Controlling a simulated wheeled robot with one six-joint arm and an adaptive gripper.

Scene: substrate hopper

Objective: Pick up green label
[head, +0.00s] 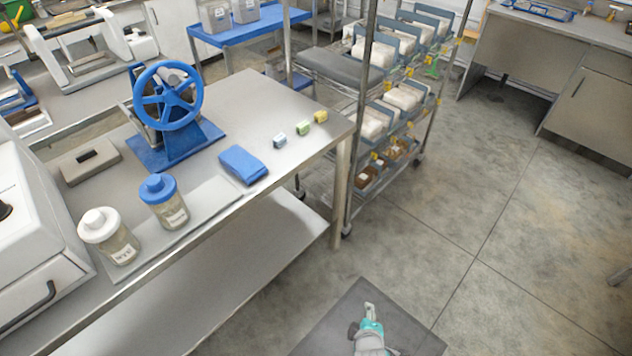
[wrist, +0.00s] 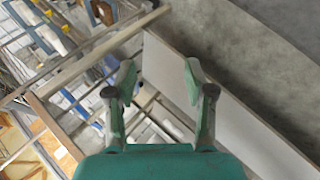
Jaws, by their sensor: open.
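The green label (head: 303,128) is a small block lying near the far right corner of the steel table. My teal arm shows low in the head view, well away from the table and apart from the labels. I cannot make out the green label in the wrist view.
A wire rack (head: 345,93) with white bags stands behind the table's right end. The floor to the right is clear.

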